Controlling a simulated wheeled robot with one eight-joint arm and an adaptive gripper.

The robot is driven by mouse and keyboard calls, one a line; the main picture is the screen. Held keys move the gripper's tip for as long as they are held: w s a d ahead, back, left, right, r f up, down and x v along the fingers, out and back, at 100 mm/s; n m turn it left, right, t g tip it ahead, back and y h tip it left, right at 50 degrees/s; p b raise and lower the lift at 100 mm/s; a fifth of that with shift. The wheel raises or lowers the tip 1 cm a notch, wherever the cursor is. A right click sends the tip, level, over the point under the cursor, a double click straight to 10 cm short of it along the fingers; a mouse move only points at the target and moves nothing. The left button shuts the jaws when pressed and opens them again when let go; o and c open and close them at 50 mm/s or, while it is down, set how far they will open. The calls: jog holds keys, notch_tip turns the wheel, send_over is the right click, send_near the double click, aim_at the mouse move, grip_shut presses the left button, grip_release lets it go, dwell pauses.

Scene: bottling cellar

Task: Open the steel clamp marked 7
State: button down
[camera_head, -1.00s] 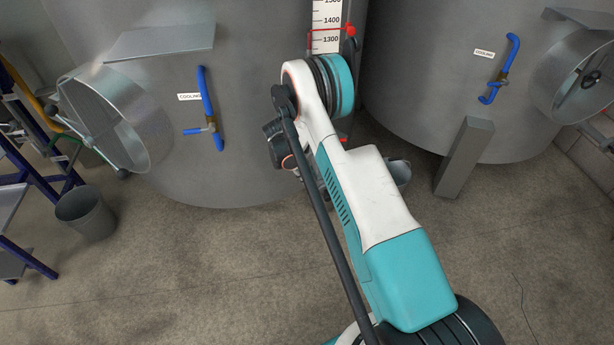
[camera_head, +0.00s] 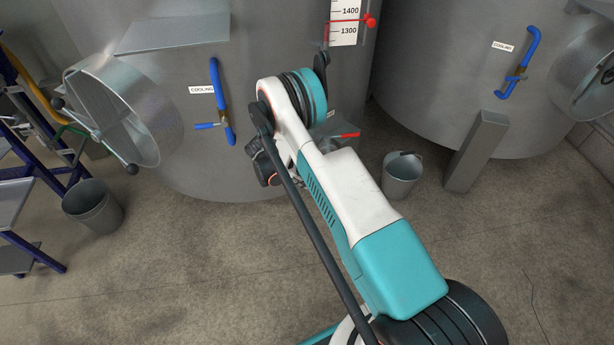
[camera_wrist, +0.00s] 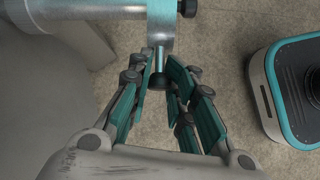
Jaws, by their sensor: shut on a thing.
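A steel clamp (camera_wrist: 160,22) sits around the end of a steel pipe (camera_wrist: 90,12) at the top of the wrist view. A thin steel stem with a black knob (camera_wrist: 157,83) points down from it. My gripper (camera_wrist: 161,82) has its teal-padded fingers on both sides of this knob and is shut on it. No number 7 is readable on the clamp. In the head view my arm hides the clamp and the fingertips; only a dark part of my wrist shows beside the left tank.
A large grey tank (camera_head: 290,60) stands right behind my arm, with a red-handled valve (camera_head: 350,136) low on it. A grey bucket (camera_head: 401,178) stands on the floor to the right. Another bucket (camera_head: 92,208) and a blue ladder (camera_head: 60,165) are at left. The front floor is clear.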

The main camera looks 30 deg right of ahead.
jog(key=shift+w+a, duration=0.25)
jog(key=c, duration=1.4)
grip_release()
jog(key=shift+a, duration=0.15)
jog(key=shift+c, duration=0.2)
jog(key=shift+s, duration=0.1)
jog(key=shift+r, duration=0.1)
jog(key=v, duration=1.1)
jog(key=shift+a+r, duration=0.15)
jog(key=shift+r, duration=0.15)
